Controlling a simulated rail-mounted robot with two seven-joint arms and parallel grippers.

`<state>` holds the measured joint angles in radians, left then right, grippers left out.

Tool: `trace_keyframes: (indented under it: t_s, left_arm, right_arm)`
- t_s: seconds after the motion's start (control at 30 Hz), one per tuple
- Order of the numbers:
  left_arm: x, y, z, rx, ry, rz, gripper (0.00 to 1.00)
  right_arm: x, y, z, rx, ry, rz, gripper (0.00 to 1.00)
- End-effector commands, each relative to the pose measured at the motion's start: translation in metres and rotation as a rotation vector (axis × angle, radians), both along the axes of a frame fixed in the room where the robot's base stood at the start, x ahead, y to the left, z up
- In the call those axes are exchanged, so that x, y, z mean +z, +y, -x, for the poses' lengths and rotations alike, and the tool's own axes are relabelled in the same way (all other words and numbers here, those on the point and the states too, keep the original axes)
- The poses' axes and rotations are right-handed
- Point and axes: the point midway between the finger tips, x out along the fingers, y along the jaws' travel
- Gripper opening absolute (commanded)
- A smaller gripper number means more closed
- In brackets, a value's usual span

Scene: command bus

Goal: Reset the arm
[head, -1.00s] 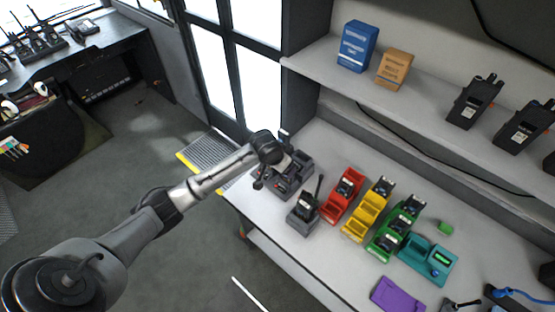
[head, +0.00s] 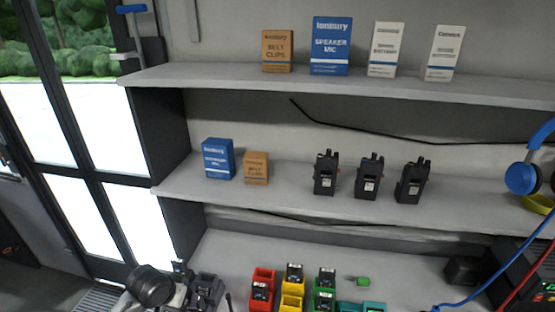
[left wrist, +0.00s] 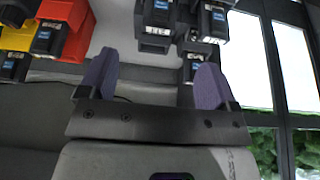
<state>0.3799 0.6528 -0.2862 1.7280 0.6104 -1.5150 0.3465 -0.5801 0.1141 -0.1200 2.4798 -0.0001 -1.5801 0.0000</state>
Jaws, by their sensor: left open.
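My left arm shows at the bottom left of the head view, over the left end of the workbench (head: 330,258). In the left wrist view my left gripper (left wrist: 150,84) is open, its two purple-grey fingers wide apart with nothing between them. Dark chargers with radios (left wrist: 190,30) lie beyond the fingertips; the same dark chargers (head: 205,290) show beside the arm in the head view. My right gripper is not in view.
Red (head: 262,285), yellow (head: 292,301) and green bins hold small dark items on the bench. The middle shelf (head: 290,192) carries boxes and three radios (head: 368,178). The upper shelf (head: 220,80) carries several boxes. Blue headphones (head: 522,178) hang at the right.

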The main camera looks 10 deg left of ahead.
Motion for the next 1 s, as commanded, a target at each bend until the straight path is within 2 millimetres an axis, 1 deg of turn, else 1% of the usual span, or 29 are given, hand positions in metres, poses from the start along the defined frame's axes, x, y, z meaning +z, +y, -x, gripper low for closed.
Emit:
trace_keyframes:
  t_s: [0.13, 0.2, 0.27, 0.3, 0.37, 0.43, 0.5, 0.57, 0.67, 0.7, 0.77, 0.87, 0.97, 1.0]
  left_arm:
    - [0.000, 0.000, 0.000, -0.058, 0.004, -0.028, 0.84]
    - [0.003, 0.007, -0.001, -0.105, -0.007, -0.101, 0.84]
    - [0.020, 0.005, -0.002, -0.158, -0.053, -0.182, 0.84]
    - [0.033, 0.004, -0.003, -0.187, -0.091, -0.233, 0.84]
    - [0.054, -0.001, -0.003, -0.219, -0.150, -0.295, 0.84]
    - [0.078, -0.013, -0.003, -0.248, -0.223, -0.346, 0.84]
    - [0.093, -0.027, 0.002, -0.270, -0.284, -0.380, 0.84]
    - [0.100, -0.040, 0.011, -0.286, -0.323, -0.396, 0.84]
    - [0.100, -0.063, 0.035, -0.299, -0.372, -0.400, 0.84]
    - [0.097, -0.071, 0.047, -0.301, -0.384, -0.395, 0.84]
    - [0.090, -0.082, 0.064, -0.296, -0.392, -0.379, 0.84]
    - [0.076, -0.098, 0.097, -0.280, -0.389, -0.334, 0.84]
    - [0.053, -0.114, 0.137, -0.257, -0.353, -0.272, 0.84]
    - [0.042, -0.119, 0.155, -0.249, -0.328, -0.243, 0.84]
  right_arm:
    - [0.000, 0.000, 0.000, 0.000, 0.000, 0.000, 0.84]
    - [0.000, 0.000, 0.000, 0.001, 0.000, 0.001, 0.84]
    - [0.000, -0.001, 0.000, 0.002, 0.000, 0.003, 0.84]
    - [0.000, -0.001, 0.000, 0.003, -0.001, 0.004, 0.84]
    - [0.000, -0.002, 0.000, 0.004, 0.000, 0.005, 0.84]
    - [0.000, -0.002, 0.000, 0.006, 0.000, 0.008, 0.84]
    - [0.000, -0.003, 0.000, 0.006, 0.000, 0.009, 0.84]
    - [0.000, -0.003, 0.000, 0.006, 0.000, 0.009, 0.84]
    - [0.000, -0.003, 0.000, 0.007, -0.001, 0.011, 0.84]
    - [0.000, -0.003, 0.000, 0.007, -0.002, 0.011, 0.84]
    - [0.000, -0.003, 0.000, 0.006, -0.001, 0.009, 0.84]
    - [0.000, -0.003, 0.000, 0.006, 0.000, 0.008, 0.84]
    - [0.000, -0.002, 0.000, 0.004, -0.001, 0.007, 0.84]
    - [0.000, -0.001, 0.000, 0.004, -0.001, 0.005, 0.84]
